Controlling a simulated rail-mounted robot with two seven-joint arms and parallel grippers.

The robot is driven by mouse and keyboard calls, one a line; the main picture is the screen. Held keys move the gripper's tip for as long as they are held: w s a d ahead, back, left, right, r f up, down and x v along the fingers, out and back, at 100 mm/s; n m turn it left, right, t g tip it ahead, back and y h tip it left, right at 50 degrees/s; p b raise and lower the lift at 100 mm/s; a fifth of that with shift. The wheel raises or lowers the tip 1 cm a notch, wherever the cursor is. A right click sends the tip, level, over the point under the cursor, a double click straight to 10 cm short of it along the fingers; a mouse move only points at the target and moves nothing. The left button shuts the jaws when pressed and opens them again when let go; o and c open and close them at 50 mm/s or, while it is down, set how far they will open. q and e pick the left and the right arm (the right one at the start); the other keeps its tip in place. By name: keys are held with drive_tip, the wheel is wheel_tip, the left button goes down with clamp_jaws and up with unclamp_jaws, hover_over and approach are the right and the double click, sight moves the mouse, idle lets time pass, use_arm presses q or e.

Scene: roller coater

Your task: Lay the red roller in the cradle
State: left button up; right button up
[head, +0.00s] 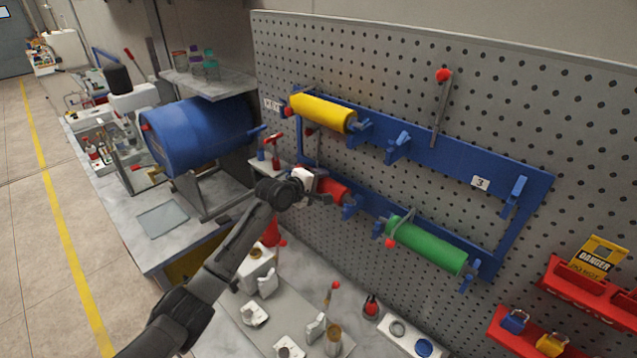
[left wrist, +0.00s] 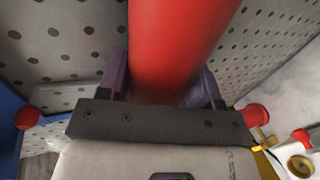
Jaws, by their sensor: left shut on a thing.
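The red roller (head: 334,188) is at the lower left of the blue rack (head: 437,137) on the pegboard, beside a blue holder. My left gripper (head: 316,184) is at the roller's left part and hides some of it. In the left wrist view the red roller (left wrist: 180,45) lies between the two fingers of my left gripper (left wrist: 168,85), which is shut on it. White block-like parts (head: 257,268) stand on the bench below; I cannot tell whether they are the cradle. My right gripper is not in view.
A yellow roller (head: 323,113) is above the red one, and a green roller (head: 427,245) is to its right. A large blue drum (head: 197,135) stands to the left. Red-knobbed parts and small containers crowd the bench (head: 240,329). Red lock trays (head: 592,285) hang at right.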

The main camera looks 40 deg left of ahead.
use_arm(q)
drive_tip(key=shift+f, duration=0.15)
drive_tip(key=o, duration=0.7)
drive_tip(key=shift+o, duration=1.3)
drive_tip(key=shift+f, duration=0.1)
drive_tip(key=b+v, duration=0.2)
drive_tip(key=v, duration=1.2)
drive_tip(key=shift+w, duration=0.1)
